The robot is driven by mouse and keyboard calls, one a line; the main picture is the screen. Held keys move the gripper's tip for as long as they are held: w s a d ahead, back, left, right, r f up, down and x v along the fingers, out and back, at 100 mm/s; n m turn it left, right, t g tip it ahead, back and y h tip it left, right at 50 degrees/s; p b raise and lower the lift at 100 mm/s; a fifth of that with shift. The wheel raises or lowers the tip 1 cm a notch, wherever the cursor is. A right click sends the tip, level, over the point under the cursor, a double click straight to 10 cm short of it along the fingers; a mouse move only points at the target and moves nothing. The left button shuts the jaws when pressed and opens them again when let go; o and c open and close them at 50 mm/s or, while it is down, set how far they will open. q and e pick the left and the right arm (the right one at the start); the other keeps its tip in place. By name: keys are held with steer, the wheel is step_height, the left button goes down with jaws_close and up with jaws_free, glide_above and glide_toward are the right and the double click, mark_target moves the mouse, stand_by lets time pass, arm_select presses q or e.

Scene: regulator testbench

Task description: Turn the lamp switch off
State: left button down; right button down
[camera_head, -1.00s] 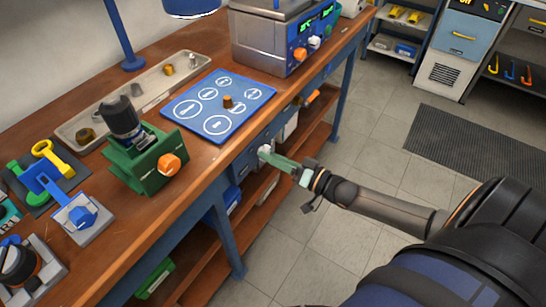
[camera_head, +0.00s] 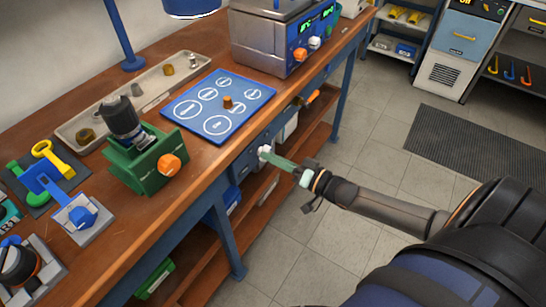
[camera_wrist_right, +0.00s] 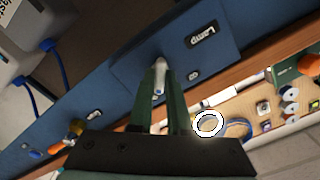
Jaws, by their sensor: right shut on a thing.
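The lamp switch (camera_wrist_right: 160,78) is a small pale lever on the blue front panel of the bench, beside a white "Lamp" label (camera_wrist_right: 202,35) in the right wrist view. In the head view its pale tip (camera_head: 264,150) shows at the bench front. My right gripper (camera_wrist_right: 160,86) has its green fingers on both sides of the lever and is shut on it. In the head view the right gripper (camera_head: 280,161) reaches in from the right, level with the panel. The blue desk lamp (camera_head: 192,8) is cut off at the top edge. My left gripper is out of view.
The wooden bench top (camera_head: 165,220) holds a green vise-like fixture (camera_head: 147,165), a blue marked mat (camera_head: 218,103) and a metal instrument (camera_head: 270,38). An orange handle (camera_head: 312,96) sticks out from the bench front farther along. The floor right of the bench is open.

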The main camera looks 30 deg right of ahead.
arm_select(q)
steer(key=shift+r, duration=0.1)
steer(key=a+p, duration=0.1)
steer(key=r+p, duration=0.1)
steer(key=p, duration=0.1)
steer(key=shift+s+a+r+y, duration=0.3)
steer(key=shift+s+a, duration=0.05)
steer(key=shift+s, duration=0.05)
arm_select(e)
steer(key=n, duration=1.5)
steer(key=shift+d+n, duration=0.15)
steer(key=shift+n, duration=0.45)
steer(key=c, duration=0.9)
jaws_free()
steer(key=shift+o, duration=0.2)
steer(key=shift+s, duration=0.1)
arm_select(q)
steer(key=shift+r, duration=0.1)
arm_select(e)
steer(key=v, duration=1.2)
